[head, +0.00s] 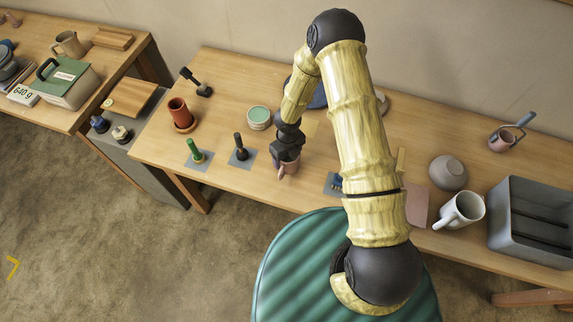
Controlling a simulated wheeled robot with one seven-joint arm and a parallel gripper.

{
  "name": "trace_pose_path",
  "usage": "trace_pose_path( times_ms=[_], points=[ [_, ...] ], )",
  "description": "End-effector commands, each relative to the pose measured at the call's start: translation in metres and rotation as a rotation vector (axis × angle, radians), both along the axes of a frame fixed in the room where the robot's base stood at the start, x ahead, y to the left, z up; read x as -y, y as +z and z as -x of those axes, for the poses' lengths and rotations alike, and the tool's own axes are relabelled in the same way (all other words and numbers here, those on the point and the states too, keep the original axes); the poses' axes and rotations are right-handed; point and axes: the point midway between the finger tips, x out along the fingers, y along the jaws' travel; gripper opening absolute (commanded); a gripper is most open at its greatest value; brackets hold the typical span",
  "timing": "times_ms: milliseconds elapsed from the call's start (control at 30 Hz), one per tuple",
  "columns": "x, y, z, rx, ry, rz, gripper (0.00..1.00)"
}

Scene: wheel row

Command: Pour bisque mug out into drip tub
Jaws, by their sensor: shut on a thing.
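The bisque mug (287,168), small and pinkish, is in the head view near the middle of the long wooden table. My gripper (287,154) is shut on it from above and hides much of it. The mug looks roughly upright; its contents are not visible, and I cannot tell whether it touches the tabletop. The drip tub (497,222) is a grey rectangular box with dark bars inside, at the table's right end, well to the right of my gripper.
Black-handled (240,150) and green-handled (194,150) tools, a teal-topped jar (259,117) and a terracotta pot (180,112) stand left of my gripper.

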Motion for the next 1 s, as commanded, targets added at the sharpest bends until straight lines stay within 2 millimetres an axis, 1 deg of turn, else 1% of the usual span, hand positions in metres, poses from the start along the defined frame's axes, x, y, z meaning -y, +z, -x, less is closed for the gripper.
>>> trace_pose_path(
  times_ms=[100, 1000],
  points=[
    [0.000, 0.008, 0.000, 0.001, 0.000, -0.001, 0.32],
    [0.000, 0.048, 0.000, 0.001, 0.000, -0.001, 0.32]
  ],
)
